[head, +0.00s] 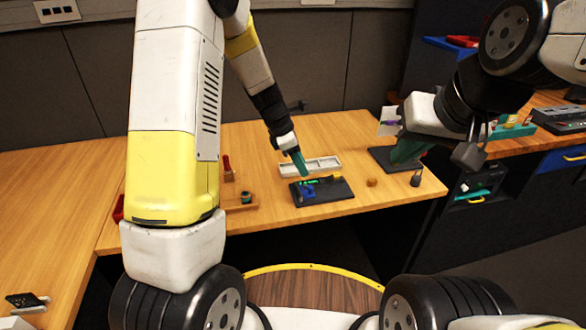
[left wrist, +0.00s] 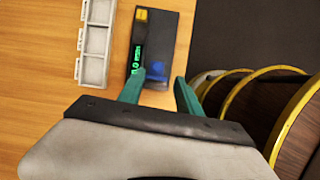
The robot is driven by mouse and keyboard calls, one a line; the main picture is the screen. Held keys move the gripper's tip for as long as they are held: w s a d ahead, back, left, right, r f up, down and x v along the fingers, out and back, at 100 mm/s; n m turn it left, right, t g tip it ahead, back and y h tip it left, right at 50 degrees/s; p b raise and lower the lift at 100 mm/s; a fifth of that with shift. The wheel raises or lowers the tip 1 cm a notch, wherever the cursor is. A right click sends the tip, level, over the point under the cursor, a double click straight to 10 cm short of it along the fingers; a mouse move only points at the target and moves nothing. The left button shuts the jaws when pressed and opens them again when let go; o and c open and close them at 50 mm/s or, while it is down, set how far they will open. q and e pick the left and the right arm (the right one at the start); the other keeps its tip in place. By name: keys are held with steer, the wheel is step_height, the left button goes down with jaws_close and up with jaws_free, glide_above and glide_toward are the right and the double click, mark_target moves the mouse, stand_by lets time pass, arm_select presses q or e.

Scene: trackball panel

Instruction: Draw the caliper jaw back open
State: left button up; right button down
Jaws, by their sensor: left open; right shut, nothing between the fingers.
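In the left wrist view the caliper (left wrist: 136,60) shows glowing green marks. Its blue part (left wrist: 156,72) appears between my left fingertips; I cannot tell if they touch it. My left gripper (head: 301,165) is open, pointing down above the board's left part, and it also shows in the left wrist view (left wrist: 160,79). My right gripper (head: 407,151) is shut and empty, above the table to the right.
A pale divided tray (head: 310,167) lies just behind the board. A second dark board (head: 394,160) is under my right gripper, with a padlock-like object (head: 416,179) near it. A wooden stand (head: 236,203) with small items is to the left.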

mark_target(309, 186)
arm_select(q)
steer(key=shift+w+a+f+n, duration=0.15)
steer(key=shift+f+n, duration=0.1)
steer(key=shift+f, duration=0.25)
steer(key=shift+w+a+f+n, duration=0.1)
steer(key=shift+f+n, duration=0.15)
steer(key=shift+f, duration=0.25)
steer(key=x, duration=0.7)
steer(key=shift+d+f, duration=0.1)
steer(key=shift+f, duration=0.05)
jaws_close()
stand_by(0.4)
